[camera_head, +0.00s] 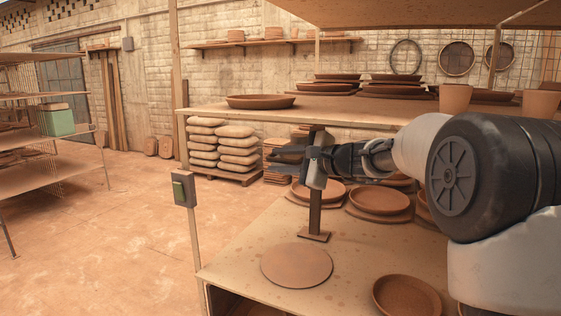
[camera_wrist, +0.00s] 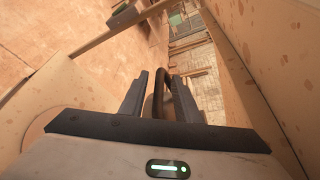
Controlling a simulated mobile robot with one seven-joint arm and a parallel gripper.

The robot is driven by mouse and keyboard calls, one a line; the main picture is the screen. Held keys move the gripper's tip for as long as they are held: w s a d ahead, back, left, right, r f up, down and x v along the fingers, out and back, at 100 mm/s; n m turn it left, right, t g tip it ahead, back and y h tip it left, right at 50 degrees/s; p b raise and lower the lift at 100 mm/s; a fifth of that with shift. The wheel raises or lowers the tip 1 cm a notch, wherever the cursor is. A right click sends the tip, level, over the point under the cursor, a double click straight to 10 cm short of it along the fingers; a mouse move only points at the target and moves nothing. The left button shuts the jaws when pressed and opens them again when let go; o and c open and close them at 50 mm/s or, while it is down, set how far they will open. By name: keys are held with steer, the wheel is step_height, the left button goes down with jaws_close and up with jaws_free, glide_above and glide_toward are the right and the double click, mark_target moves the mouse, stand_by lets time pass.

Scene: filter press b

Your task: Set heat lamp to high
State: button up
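No part in view is clearly a heat lamp. A dark upright stand (camera_head: 315,212) with a flat foot is on the bench. My gripper (camera_head: 277,153) points left across the stand, above the bench and right of the control box. In the wrist view its fingers (camera_wrist: 162,92) are apart, with a dark curved bar between or behind them; contact is unclear.
The bench (camera_head: 240,250) holds a round clay disc (camera_head: 297,265) and several clay dishes. A shelf (camera_head: 330,112) with plates and pots hangs close above my arm. Open floor (camera_head: 90,230) lies left, before a rack (camera_head: 60,180).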

steer(key=v, duration=0.7)
steer(key=shift+s+d+r, duration=0.1)
steer(key=shift+s+d, duration=0.1)
steer(key=shift+d+b, duration=0.1)
steer(key=shift+b, duration=0.2)
